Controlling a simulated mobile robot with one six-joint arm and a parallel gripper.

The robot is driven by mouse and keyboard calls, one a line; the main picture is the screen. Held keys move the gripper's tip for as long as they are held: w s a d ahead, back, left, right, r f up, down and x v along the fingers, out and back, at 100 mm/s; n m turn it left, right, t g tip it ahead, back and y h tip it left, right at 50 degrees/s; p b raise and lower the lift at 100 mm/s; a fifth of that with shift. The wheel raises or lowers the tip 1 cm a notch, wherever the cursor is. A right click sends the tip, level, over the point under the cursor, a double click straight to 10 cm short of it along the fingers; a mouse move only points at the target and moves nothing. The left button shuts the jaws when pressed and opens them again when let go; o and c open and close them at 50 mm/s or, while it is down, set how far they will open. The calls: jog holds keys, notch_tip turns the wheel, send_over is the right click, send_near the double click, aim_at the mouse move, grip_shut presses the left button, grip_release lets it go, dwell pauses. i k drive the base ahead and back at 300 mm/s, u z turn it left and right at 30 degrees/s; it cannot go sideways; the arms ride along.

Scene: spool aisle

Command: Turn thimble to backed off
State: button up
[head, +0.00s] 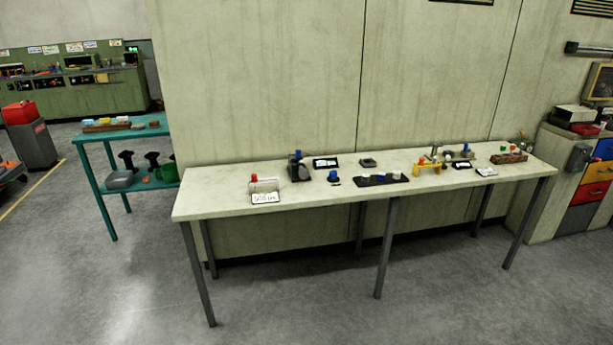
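I cannot make out for sure which thing is the thimble; the objects are small at this distance. On the long pale table (225,199), a dark upright device with a blue top (298,166) stands left of the middle. A small blue-topped piece (334,177) is right of it. A clear holder with a red knob (262,184) and a white label card (265,198) stands at the left end. A yellow stand (428,164) with a red part is right of the middle. My gripper is not in view.
A dark tray (381,181) holds small parts on the table. A brown box (509,158) is at its right end. A teal shelf table (126,133) stands at the left, and a cabinet with coloured drawers (591,188) at the right. The floor in front is clear.

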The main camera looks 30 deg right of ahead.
aim_at(304, 174)
jog(key=i, duration=0.95)
jog(key=u, duration=0.05)
